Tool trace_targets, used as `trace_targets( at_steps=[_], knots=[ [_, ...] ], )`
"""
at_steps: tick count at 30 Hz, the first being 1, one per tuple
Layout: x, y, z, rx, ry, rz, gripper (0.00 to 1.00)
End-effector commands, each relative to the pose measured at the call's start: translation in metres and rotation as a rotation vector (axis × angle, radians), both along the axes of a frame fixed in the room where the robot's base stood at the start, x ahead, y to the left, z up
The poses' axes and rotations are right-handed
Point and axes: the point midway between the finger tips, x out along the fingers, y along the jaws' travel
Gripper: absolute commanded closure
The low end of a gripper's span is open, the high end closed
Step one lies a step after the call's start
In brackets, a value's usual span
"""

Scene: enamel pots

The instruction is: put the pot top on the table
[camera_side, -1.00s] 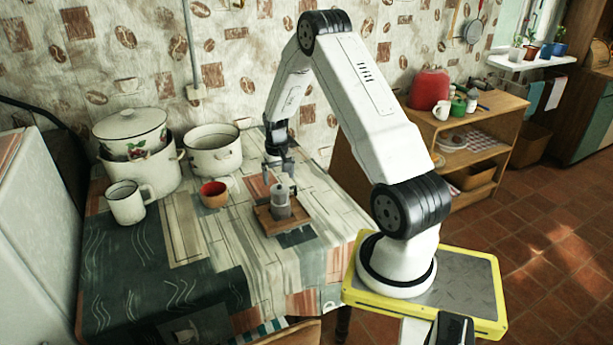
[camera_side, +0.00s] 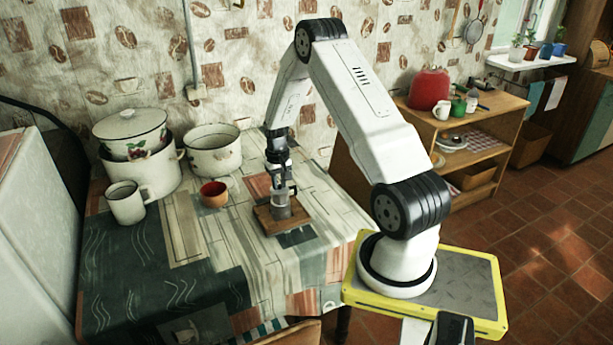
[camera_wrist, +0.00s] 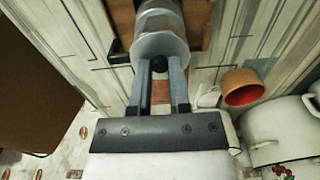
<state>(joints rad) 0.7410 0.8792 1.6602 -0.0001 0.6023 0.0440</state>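A grey metal pot with a faceted body (camera_wrist: 162,20) stands on a wooden board on the table; it also shows in the side view (camera_side: 281,209). Its round top (camera_wrist: 160,44) carries a small black knob (camera_wrist: 160,65). My gripper (camera_wrist: 161,66) points down over it, with one finger on each side of the knob. The fingers stand apart and look open; a firm contact with the knob cannot be seen. In the side view, my gripper (camera_side: 283,189) hides the upper part of the pot. The patterned table (camera_side: 160,250) lies around the board.
A red cup (camera_side: 214,195) stands left of the board. A white mug (camera_side: 128,203), a lidded enamel pot (camera_side: 140,165) and an open enamel pot (camera_side: 213,153) stand farther left and back. The table's front is clear. The wooden board (camera_side: 265,222) surrounds the pot's base.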

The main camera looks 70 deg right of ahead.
Motion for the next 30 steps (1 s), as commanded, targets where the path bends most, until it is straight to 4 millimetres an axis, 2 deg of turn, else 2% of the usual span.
trace_targets(
  at_steps=[14, 30],
  knots=[
    [0.000, 0.000, 0.001, -0.001, -0.001, 0.000, 1.00],
    [0.000, 0.000, 0.019, -0.001, -0.001, 0.000, 1.00]
  ],
)
